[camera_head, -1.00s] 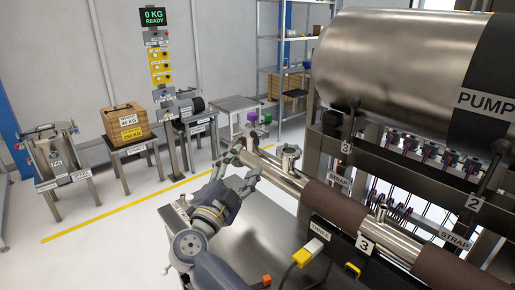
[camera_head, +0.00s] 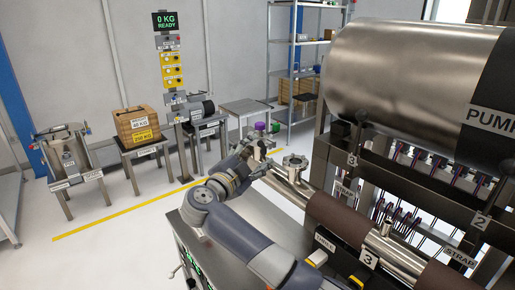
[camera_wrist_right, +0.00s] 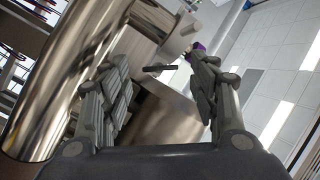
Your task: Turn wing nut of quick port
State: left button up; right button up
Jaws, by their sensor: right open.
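A steel pipe with a round-flanged port (camera_head: 295,163) runs along the bench in the head view. My right gripper (camera_head: 262,156) is at the pipe's far end, left of this flange, and partly hides that end. In the right wrist view my right gripper (camera_wrist_right: 160,75) is open, its two fingers apart. A small dark bar (camera_wrist_right: 160,68), perhaps the wing nut, shows between the fingertips in front of shiny metal. I cannot tell whether a finger touches it. In the head view the wing nut cannot be made out. My left gripper is not in view.
The large steel pump cylinder (camera_head: 405,85) hangs over the rack at right. A brown sleeve (camera_head: 340,220) wraps the pipe. Purple (camera_head: 260,126) and green knobs stand beyond the gripper. A crate (camera_head: 137,126) sits on a stand at left. The floor at left is clear.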

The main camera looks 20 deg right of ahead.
jog(key=shift+x, duration=0.8)
jog(key=c, duration=1.1)
jog(key=shift+f, duration=0.15)
jog(key=shift+w+f+m+t+h+b, duration=0.15)
jog(key=shift+m+h+b, duration=0.3)
jog(key=shift+m+b, duration=0.9)
jog(key=shift+s+f+m+t+h+b, duration=0.15)
jog(key=shift+m+h+b, duration=0.35)
jog(key=shift+m+b, duration=0.85)
jog(key=shift+w+f+m+t+h+b, duration=0.15)
jog(key=shift+m+h+b, duration=0.3)
jog(key=shift+m+b, duration=0.9)
jog(key=shift+n+b, duration=0.35)
jog(key=shift+b, duration=0.05)
